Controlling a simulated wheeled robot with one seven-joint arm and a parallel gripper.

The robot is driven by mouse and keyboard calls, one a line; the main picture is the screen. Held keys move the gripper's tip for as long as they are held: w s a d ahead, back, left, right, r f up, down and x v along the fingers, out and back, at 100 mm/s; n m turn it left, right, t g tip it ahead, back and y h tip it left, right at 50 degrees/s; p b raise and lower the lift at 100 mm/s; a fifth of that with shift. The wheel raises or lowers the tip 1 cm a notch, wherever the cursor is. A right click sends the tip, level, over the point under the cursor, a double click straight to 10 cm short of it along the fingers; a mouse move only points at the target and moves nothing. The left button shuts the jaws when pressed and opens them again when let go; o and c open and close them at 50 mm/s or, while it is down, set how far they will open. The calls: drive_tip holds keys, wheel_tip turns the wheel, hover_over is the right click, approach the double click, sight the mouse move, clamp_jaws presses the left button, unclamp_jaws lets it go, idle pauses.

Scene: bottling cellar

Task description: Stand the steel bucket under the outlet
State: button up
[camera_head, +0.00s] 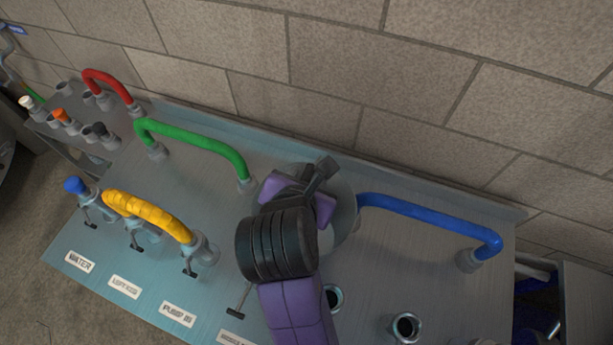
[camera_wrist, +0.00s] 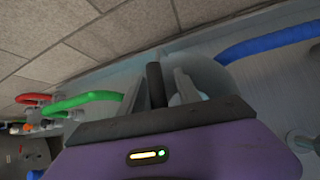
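A round grey metal vessel, seemingly the steel bucket (camera_head: 345,207), shows at the back middle of the steel bench. My arm and gripper cover much of it. My gripper (camera_head: 322,172) is over its upper side in the head view; whether they touch is hidden. In the wrist view my gripper (camera_wrist: 160,85) has a dark upright bar and grey finger-like parts, with a pale rounded surface (camera_wrist: 190,90) behind them. I cannot tell whether the fingers grip anything. Open pipe stubs (camera_head: 405,326) stand at the bench front right; I cannot tell which fitting is the outlet.
The steel bench (camera_head: 420,255) carries a blue hose (camera_head: 425,213), a green hose (camera_head: 195,137), a yellow hose (camera_head: 148,212) and a red hose (camera_head: 108,80) on fittings. Labels such as WATER (camera_head: 79,261) line the front left edge. A block wall (camera_head: 400,90) rises behind. The bench right of my arm has bare room.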

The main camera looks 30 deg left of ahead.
drive_tip(key=b+v, duration=0.1)
drive_tip(key=v, duration=1.1)
drive_tip(key=shift+r, duration=0.15)
drive_tip(key=w+d+f+m+t, duration=0.1)
drive_tip(key=w+d+f+m, duration=0.3)
drive_tip(key=d+f+m, duration=0.5)
drive_tip(key=s+d+f+m+t, duration=0.1)
drive_tip(key=s+d+m, duration=0.2)
drive_tip(key=d+m, duration=0.3)
drive_tip(key=s+d+f+m+t, duration=0.1)
drive_tip(key=s+d+m, duration=0.3)
drive_tip(key=d+m, duration=0.2)
drive_tip(key=s+d+f+m+t+h, duration=0.1)
drive_tip(key=s+d+f+m, duration=0.1)
drive_tip(key=s+d+m, duration=0.2)
drive_tip(key=d+m, duration=0.2)
drive_tip(key=d, duration=0.2)
drive_tip(key=shift+d+t, duration=0.25)
drive_tip(key=shift+t, duration=0.05)
drive_tip(key=shift+o, duration=0.3)
drive_tip(key=s+d+r+m+t+h, duration=0.1)
drive_tip(key=s+d+r+m+h, duration=0.1)
drive_tip(key=s+d+r+m, duration=0.3)
drive_tip(key=s+m, duration=0.3)
drive_tip(key=m, duration=0.3)
drive_tip(key=shift+d+r+t+h, duration=0.15)
drive_tip(key=shift+r+t+h, duration=0.05)
drive_tip(key=shift+t+h, duration=0.2)
